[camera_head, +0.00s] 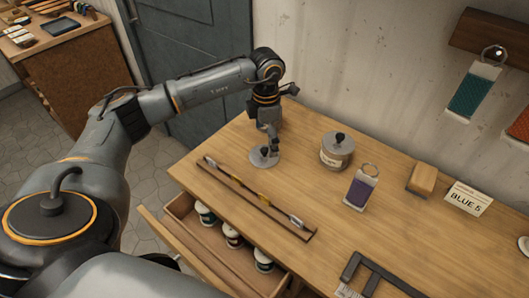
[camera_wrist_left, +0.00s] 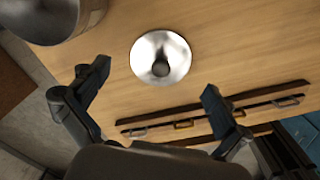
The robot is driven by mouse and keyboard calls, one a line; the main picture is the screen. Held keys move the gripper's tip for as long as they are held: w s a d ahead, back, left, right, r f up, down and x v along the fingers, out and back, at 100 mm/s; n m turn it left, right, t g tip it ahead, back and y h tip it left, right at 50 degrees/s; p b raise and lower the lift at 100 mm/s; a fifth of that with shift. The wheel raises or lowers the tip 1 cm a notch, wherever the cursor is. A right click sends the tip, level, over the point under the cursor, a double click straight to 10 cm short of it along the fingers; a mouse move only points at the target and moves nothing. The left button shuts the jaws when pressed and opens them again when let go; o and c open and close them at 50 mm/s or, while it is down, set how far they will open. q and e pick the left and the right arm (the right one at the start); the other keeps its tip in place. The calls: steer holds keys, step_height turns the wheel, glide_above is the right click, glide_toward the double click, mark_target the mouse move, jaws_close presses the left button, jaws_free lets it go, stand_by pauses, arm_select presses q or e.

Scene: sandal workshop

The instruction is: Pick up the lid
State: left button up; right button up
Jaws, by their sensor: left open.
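The lid (camera_head: 262,158) is a round grey metal disc with a dark knob, lying on the wooden table near its left corner. In the left wrist view the lid (camera_wrist_left: 160,57) is shiny, with its knob facing up, ahead of the fingers. My left gripper (camera_head: 272,143) points down just above the lid. In the left wrist view its two fingers (camera_wrist_left: 155,92) are spread wide with nothing between them. The lid lies apart from the fingertips there. My right gripper is in neither view.
A lidded tin (camera_head: 337,150) stands right of the lid. A long narrow wooden holder (camera_head: 258,197) lies in front. An open drawer (camera_head: 180,206) holds several jars.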

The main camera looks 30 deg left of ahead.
mark_target(266, 149)
arm_select(q)
step_height(266, 149, down, 4)
steer(key=shift+s+r+p, duration=0.15)
steer(key=shift+r+p, duration=0.1)
steer(key=shift+p, duration=0.3)
steer(key=shift+f, duration=0.2)
steer(key=shift+d, duration=0.1)
steer(key=c, duration=1)
jaws_close()
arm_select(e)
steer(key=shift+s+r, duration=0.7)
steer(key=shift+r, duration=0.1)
